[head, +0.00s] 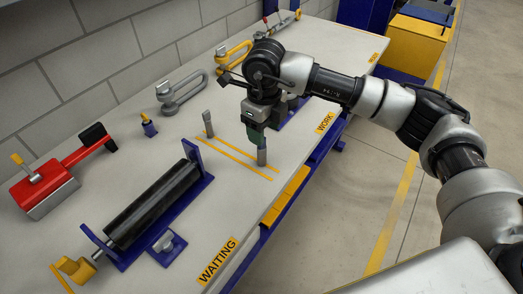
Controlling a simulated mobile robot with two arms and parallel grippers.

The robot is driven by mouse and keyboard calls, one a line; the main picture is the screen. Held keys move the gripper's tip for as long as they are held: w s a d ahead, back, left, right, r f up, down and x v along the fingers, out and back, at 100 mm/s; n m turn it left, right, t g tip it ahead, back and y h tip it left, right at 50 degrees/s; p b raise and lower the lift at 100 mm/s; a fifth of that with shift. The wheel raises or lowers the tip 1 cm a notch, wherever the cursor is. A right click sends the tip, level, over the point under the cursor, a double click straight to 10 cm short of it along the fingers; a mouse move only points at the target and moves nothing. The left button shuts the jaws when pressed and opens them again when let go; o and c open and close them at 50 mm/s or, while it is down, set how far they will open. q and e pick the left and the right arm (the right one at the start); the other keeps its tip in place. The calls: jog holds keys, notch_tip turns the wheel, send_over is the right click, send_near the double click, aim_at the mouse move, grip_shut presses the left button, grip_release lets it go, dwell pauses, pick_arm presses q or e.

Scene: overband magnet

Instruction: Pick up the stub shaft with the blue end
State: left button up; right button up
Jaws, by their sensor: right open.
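Two short grey stub shafts stand upright between yellow lines on the bench. One (208,124) is at the left. The other (262,157) is nearer the bench's front edge, directly below my right gripper (260,143). My right gripper points down, open, with its fingertips at the top of this nearer shaft. The gripper hides that shaft's upper end, and I cannot make out a blue end on either shaft. My left gripper is not in view.
A black roller (150,205) in a blue cradle lies at the front left. A red tool (62,172), a small blue and yellow piece (149,127) and a grey shackle (182,92) lie along the wall side. The bench near the WAITING label (217,261) is clear.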

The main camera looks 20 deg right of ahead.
aim_at(262, 152)
jog(key=f, duration=0.5)
jog(key=shift+s+a+p, duration=0.2)
jog(key=shift+a+p, duration=0.1)
jog(key=shift+f, duration=0.25)
jog(key=shift+c, duration=1.3)
jog(key=c, duration=0.7)
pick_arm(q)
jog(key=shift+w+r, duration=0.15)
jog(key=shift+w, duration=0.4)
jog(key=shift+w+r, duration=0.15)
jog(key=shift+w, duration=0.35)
pick_arm(e)
grip_shut()
jog(key=shift+r, duration=0.2)
